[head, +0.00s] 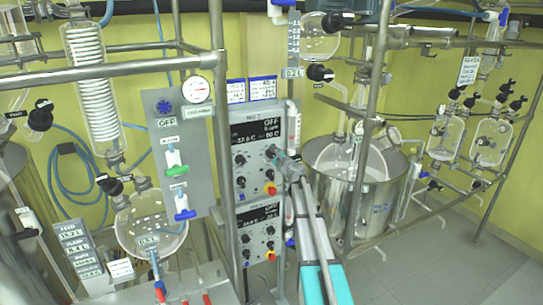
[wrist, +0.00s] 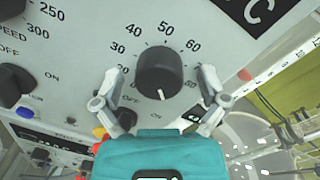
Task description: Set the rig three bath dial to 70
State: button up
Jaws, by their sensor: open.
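The bath dial (wrist: 160,72) is a round black knob with a white mark in the wrist view. Its mark points down, toward the bottom of the picture. Printed numbers 30, 40, 50 and 60 show around it; the area right of the dial past 60 is partly covered by my right finger. My gripper (wrist: 160,80) is open, with one finger to each side of the dial and no clear contact. In the head view my gripper (head: 276,155) is at the upper control unit (head: 255,135) and hides the dial there.
A second control unit (head: 258,235) with knobs sits below. A steel bath vessel (head: 350,195) stands right of the units. Upright metal rods and a grey valve panel (head: 180,140) stand close on the left. Another black knob (wrist: 14,82) is left of the dial.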

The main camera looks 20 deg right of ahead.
jog(key=c, duration=1.2)
jog(key=shift+o, duration=0.2)
jog(key=shift+n, duration=0.3)
jog(key=n, duration=0.6)
jog(key=shift+n+p, duration=0.35)
jog(key=shift+n, duration=0.05)
jog(key=n, duration=0.3)
jog(key=shift+g+h, duration=0.3)
jog(key=shift+n, duration=2.1)
